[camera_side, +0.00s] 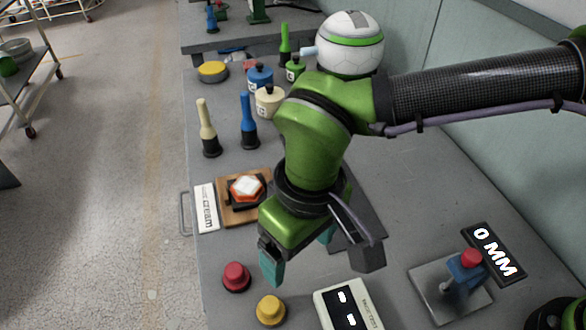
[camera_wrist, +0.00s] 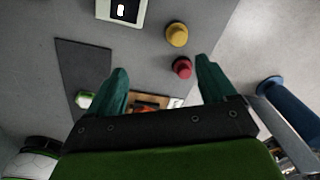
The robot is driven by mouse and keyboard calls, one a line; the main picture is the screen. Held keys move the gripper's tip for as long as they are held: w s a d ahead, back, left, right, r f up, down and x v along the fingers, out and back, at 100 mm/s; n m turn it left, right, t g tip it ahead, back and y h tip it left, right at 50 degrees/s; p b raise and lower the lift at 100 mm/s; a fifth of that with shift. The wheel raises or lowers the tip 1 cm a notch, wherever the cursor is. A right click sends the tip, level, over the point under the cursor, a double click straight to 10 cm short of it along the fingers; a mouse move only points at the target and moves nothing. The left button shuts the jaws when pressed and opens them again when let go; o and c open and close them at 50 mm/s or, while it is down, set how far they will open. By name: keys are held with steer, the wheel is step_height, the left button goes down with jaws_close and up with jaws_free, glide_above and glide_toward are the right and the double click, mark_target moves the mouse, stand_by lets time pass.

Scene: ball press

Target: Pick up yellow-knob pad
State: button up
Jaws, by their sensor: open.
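The yellow-knob pad (camera_side: 271,311) stands on the grey bench near the bottom edge of the side view, a short round yellow knob on a wider base. It also shows near the top of the wrist view (camera_wrist: 176,35). A similar red-knob pad (camera_side: 236,277) stands close beside it; in the wrist view the red one (camera_wrist: 182,67) is nearer the fingers. My gripper (camera_side: 299,250) hangs above the bench with its teal fingers apart and nothing between them. In the wrist view my gripper (camera_wrist: 161,66) has both pads ahead of or between its fingertips, not touching.
A white display box (camera_side: 348,305) stands right of the yellow-knob pad. A wooden board (camera_side: 228,213) with an orange and white piece, labelled cream, lies left of my gripper. A press stand (camera_side: 462,280) is at the right. Handled tools (camera_side: 249,122) and pots (camera_side: 269,101) stand behind.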

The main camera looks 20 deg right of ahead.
glide_above(269, 303)
steer(key=s, duration=0.2)
steer(key=f, duration=0.1)
steer(key=w+r+m, duration=0.1)
steer(key=m, duration=0.1)
steer(key=shift+h, duration=0.4)
steer(key=f, duration=1.1)
steer(key=shift+w+a, duration=0.1)
steer(key=shift+w, duration=0.1)
steer(key=shift+w+f, duration=0.15)
steer(key=shift+f, duration=1.2)
steer(key=shift+w+f, duration=0.1)
steer(key=shift+f, duration=1.25)
steer(key=c, duration=1.2)
